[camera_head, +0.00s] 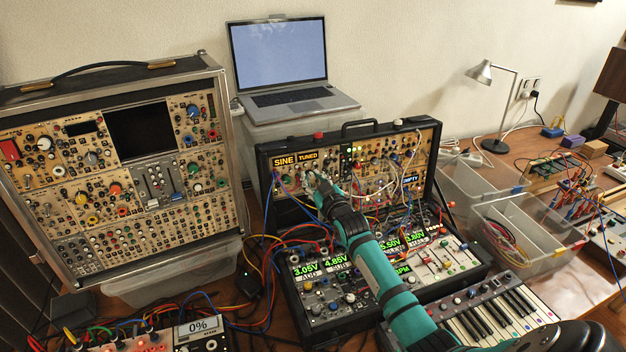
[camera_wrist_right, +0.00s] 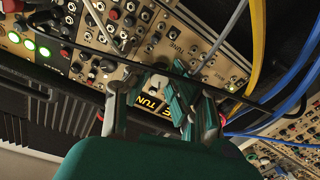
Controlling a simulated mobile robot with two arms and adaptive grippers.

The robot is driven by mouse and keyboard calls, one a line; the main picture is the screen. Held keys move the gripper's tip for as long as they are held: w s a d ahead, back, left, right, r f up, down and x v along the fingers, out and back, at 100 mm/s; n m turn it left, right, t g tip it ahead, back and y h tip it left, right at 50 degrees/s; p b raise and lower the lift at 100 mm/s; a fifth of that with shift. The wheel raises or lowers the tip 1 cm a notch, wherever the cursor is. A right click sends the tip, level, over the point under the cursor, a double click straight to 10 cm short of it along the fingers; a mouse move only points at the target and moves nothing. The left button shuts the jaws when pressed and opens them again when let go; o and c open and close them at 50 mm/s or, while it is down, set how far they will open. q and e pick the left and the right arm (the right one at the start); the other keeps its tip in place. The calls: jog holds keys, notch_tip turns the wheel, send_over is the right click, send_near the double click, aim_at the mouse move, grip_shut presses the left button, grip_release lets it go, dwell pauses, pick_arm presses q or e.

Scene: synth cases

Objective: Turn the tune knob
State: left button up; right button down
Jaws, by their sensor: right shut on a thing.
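My right gripper (camera_head: 317,180) reaches up to the panel just below the "TUNED" display. Its fingers are shut around a pale knob, the tune knob (camera_wrist_right: 158,83), in the right wrist view. The fingers (camera_wrist_right: 154,88) hide much of the knob and part of the display. The knob's exact angle cannot be told. My left gripper is not in view.
Patch cables hang close to my right gripper; a dark one crosses before the fingers in the wrist view. A larger synth case (camera_head: 110,150) stands at left, a laptop (camera_head: 282,62) behind. A clear divided bin (camera_head: 520,235) and a keyboard (camera_head: 500,315) are at right.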

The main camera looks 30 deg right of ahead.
dwell(0.4)
jog(key=c, duration=1.2)
grip_release()
jog(key=s, duration=0.4)
jog(key=s+a, duration=0.1)
jog(key=s, duration=0.3)
jog(key=s+a, duration=0.1)
jog(key=s, duration=0.3)
jog(key=shift+a+r, duration=0.1)
jog(key=shift+r, duration=0.05)
